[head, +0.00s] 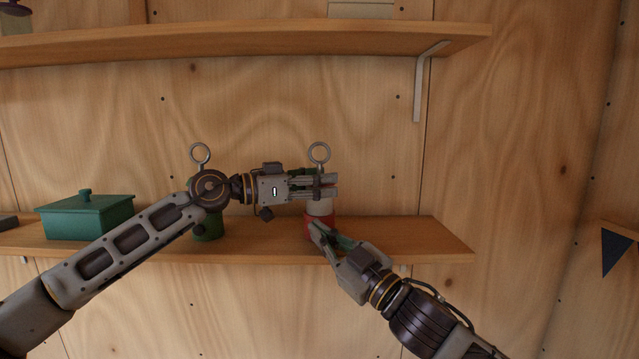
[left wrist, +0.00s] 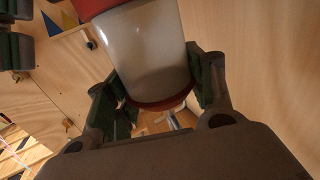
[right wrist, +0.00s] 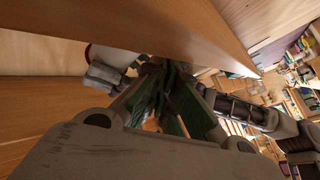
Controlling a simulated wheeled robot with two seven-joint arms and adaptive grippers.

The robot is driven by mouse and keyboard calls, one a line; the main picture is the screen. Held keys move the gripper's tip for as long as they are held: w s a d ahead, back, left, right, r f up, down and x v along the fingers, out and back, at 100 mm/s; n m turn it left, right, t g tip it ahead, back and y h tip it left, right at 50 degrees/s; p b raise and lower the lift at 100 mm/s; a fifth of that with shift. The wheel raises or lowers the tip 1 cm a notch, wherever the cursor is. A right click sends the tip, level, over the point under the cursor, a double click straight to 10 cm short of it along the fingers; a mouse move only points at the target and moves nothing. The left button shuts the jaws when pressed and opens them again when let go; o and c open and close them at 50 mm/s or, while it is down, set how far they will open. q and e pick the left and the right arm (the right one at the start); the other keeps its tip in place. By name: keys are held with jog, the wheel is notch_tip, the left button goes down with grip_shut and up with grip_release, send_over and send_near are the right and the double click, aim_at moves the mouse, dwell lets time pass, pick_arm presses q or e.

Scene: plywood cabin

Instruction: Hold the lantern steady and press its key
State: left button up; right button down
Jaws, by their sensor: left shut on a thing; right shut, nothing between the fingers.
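The lantern (head: 320,208), with a pale grey-white body, red base and metal ring on top, stands upright on the lower shelf. My left gripper (head: 326,187) comes from the left and is shut around its upper part, below the ring. In the left wrist view the pale body (left wrist: 150,48) and a red collar sit between the fingers. My right gripper (head: 318,230) is shut and empty, its tips in front of the red base; I cannot tell whether they touch it. Part of the lantern (right wrist: 112,56) shows behind the shelf in the right wrist view. I cannot make out the key.
A green lantern-like object (head: 205,224) with a ring stands left on the lower shelf (head: 433,243), partly behind my left arm. A teal lidded box (head: 86,217) stands farther left. The upper shelf (head: 250,42) runs above. The shelf's right end is clear.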

jog(key=shift+w, duration=0.45)
dwell(0.7)
jog(key=shift+s, duration=0.55)
dwell(0.3)
jog(key=shift+s, duration=2.95)
pick_arm(q)
jog(key=o, duration=1.3)
jog(key=shift+a, duration=0.1)
jog(key=shift+v, duration=5.9)
